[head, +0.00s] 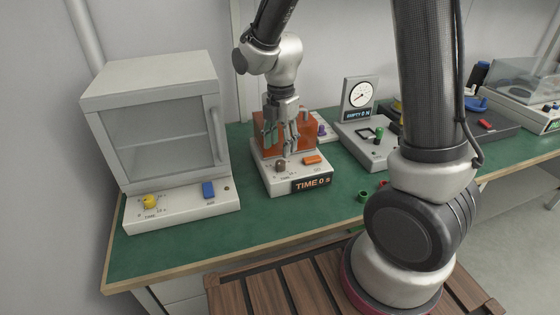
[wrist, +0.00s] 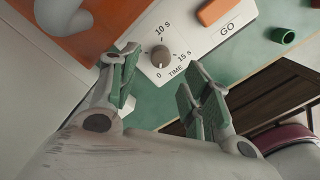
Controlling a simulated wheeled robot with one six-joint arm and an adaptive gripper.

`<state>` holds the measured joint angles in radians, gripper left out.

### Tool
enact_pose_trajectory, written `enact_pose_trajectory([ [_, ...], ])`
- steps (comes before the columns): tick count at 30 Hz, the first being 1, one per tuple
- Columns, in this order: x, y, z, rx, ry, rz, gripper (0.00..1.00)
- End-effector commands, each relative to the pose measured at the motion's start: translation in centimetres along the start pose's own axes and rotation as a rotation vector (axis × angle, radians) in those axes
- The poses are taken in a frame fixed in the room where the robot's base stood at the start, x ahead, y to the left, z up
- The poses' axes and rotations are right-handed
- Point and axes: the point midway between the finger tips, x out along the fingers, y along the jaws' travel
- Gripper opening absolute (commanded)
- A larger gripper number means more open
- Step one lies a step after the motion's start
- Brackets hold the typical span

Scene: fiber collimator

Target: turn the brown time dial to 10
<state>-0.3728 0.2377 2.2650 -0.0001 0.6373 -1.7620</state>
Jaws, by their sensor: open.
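The brown time dial (wrist: 161,56) sits on the white panel of a small device, ringed by the marks 0, 10 s and 15 s. In the head view the dial (head: 280,165) is on the front of the white base, left of an orange GO button (head: 312,160).
A white cabinet (head: 160,125) with a yellow knob (head: 150,201) and a blue button (head: 208,190) stands at left. A gauge device (head: 360,100) stands to the right. The bench's front left is clear.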

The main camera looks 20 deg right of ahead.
Motion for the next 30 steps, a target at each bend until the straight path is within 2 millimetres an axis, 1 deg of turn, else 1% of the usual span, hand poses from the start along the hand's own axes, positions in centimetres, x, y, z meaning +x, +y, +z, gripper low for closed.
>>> enact_pose_trajectory([
  [1,0.9,-0.1,0.0,0.001,0.001,-0.005,0.48],
  [6,3.9,-0.2,0.0,0.003,0.001,-0.006,0.48],
  [10,5.5,-0.1,0.0,0.003,0.001,-0.004,0.48],
  [15,6.4,-0.1,0.0,0.004,0.000,-0.002,0.48],
  [21,6.5,-0.1,0.0,0.004,0.000,-0.002,0.48],
  [22,6.5,-0.1,0.0,0.004,0.000,-0.002,0.46],
  [26,6.4,-0.1,0.0,0.004,0.000,-0.002,0.23],
  [27,6.4,-0.1,0.0,0.004,0.000,-0.002,0.15],
  [29,6.4,-0.1,0.0,0.004,0.000,-0.002,0.04],
  [30,6.4,-0.1,0.0,0.004,0.000,-0.002,0.01],
])
